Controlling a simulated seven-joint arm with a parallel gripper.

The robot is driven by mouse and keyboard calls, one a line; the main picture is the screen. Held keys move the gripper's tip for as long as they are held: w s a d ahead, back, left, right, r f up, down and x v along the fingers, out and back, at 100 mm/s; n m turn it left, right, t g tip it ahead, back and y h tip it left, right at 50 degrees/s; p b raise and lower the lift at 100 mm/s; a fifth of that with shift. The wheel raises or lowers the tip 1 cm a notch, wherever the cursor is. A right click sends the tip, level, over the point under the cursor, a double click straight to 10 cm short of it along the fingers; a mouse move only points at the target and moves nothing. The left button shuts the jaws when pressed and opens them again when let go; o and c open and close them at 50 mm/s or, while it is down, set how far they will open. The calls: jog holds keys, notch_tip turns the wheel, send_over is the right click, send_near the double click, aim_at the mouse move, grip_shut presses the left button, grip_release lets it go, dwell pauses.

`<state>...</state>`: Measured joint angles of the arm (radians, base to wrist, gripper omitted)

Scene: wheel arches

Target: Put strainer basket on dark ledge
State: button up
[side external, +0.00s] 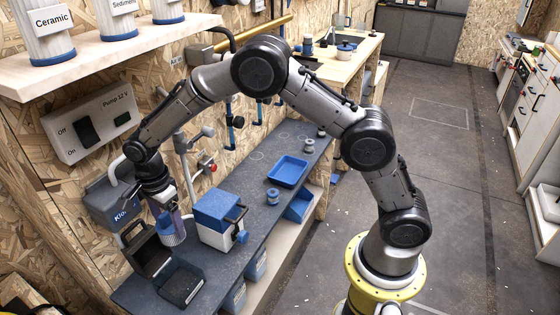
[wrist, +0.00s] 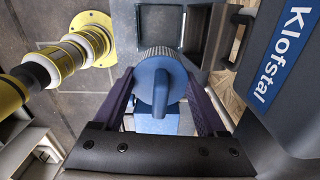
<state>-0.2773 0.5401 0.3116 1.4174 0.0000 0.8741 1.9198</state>
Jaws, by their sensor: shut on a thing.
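The strainer basket (side external: 171,230) is blue with a ribbed side. In the wrist view it (wrist: 160,80) shows from above with a blue fin-like handle on top. My gripper (side external: 167,208) points down with its purple fingers either side of the basket's top, shut on it; it also shows in the wrist view (wrist: 160,100). The basket hangs roughly upright beside the open dark box. Whether its bottom touches anything is hidden. The dark ledge (side external: 257,228) is the long dark grey worktop along the wood wall, running below and to the right of the basket.
An open dark box (side external: 150,256) and a dark tray (side external: 182,286) stand at the near end. A grey Klofstal housing (side external: 108,207) is left of my gripper. A blue-and-white box (side external: 218,217) is close right. Further along are a blue tray (side external: 288,171) and small grey fittings (side external: 309,146).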

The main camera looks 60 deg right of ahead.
jog(key=d+m, duration=0.1)
jog(key=d, duration=0.4)
jog(key=d+m, duration=0.1)
jog(key=d, duration=0.4)
jog(key=s+d+m, duration=0.1)
jog(key=d+m, duration=0.1)
jog(key=d, duration=0.4)
jog(key=s+d+m, duration=0.2)
jog(key=s+d, duration=0.2)
jog(key=d, duration=0.3)
jog(key=s+d+m, duration=0.2)
jog(key=s+d, duration=0.1)
jog(key=d, duration=0.5)
jog(key=w+d+f, duration=0.1)
jog(key=w+f, duration=0.2)
jog(key=f, duration=0.1)
jog(key=w+d+f, duration=0.2)
jog(key=w+f, duration=0.2)
jog(key=f, duration=0.1)
jog(key=w+d+f, duration=0.2)
jog(key=w+f, duration=0.2)
jog(key=shift+w+f, duration=0.25)
jog(key=shift+f, duration=0.1)
jog(key=shift+w+d+f, duration=0.25)
jog(key=shift+w+f, duration=0.3)
jog(key=shift+f, duration=1.6)
jog(key=shift+f, duration=0.15)
